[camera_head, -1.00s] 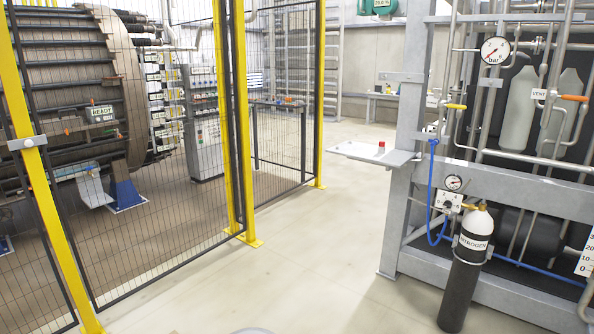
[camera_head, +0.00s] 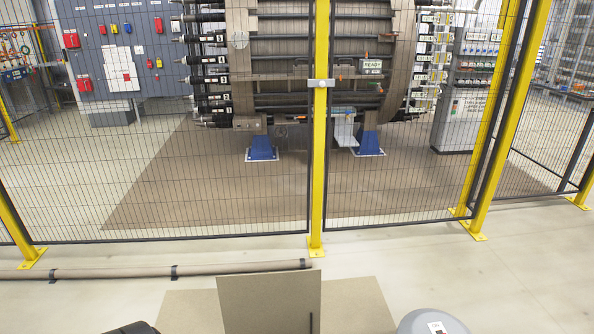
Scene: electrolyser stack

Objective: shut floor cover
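A brown, flat board (camera_head: 268,302), which looks like the floor cover, shows at the bottom centre of the head view. It appears raised, with its lower part cut off by the picture edge. A flat tan surface (camera_head: 360,306) lies on the floor to its right, and a similar patch (camera_head: 187,312) lies to its left. A thin dark upright piece shows at the board's lower right edge. Any opening in the floor is hidden. Neither of my grippers can be made out.
A long brown roll (camera_head: 150,271) with dark bands lies on the floor at left, ending near the board. A mesh fence with yellow posts (camera_head: 318,170) stands beyond, closing off the large stack (camera_head: 322,60). Pale floor (camera_head: 420,260) is clear at right.

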